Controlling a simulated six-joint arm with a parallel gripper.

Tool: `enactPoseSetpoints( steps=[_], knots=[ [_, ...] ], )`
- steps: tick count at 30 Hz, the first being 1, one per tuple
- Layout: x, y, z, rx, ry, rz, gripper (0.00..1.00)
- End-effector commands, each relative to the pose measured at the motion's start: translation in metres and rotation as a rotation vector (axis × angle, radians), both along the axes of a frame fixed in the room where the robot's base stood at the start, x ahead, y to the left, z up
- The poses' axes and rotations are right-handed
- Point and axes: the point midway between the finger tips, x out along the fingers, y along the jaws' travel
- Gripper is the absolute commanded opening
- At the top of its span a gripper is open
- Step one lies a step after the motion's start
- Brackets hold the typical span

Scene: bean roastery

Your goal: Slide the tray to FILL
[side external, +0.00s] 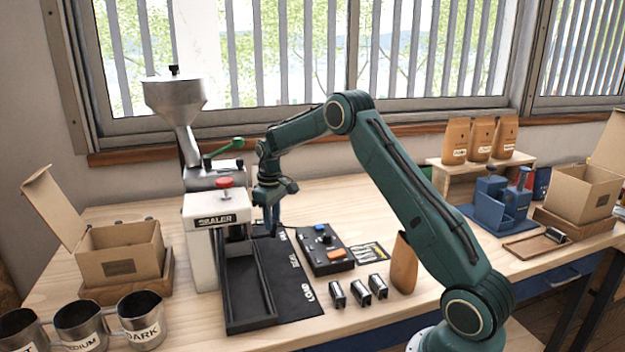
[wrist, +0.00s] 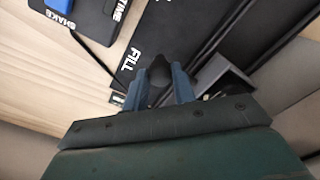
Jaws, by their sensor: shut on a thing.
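My gripper (side external: 272,228) is lowered beside the white sealer (side external: 215,225), at the far end of the black mat. In the wrist view its blue fingers (wrist: 164,82) are shut on a dark rounded handle (wrist: 160,69). The handle appears to belong to the tray, whose dark grey edge (wrist: 226,80) shows just to the right. The white FILL label (wrist: 130,60) is on the mat close to the left of the handle. In the side view the sealer and my gripper hide most of the tray. The dark rails (side external: 268,290) run toward the front.
A hopper (side external: 174,95) with a green lever stands behind the sealer. A control box (side external: 325,250), several small metal pieces (side external: 357,291) and a brown bag (side external: 403,265) are to the right. Metal cups (side external: 140,318) and an open carton (side external: 120,252) stand left. The near rails are clear.

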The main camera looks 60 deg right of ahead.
Motion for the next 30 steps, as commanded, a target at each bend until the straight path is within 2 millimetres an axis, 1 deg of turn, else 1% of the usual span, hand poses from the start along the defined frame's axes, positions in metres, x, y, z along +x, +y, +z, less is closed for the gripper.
enactPoseSetpoints(
  steps=[8,9,11,12,23,26,30],
  knots=[
    [0.001,-0.001,0.002,-0.002,-0.005,0.0,0.0],
    [0.001,-0.001,0.002,-0.002,-0.005,0.0,0.28],
    [0.001,-0.001,0.002,-0.002,-0.005,0.0,0.4],
    [0.001,0.0,0.002,-0.002,-0.004,0.0,0.48],
    [0.001,0.0,0.002,-0.001,-0.002,0.0,0.48],
    [0.001,0.0,0.005,-0.001,-0.002,0.0,0.48],
    [0.001,0.0,0.016,-0.001,-0.003,0.0,0.48]
  ],
)
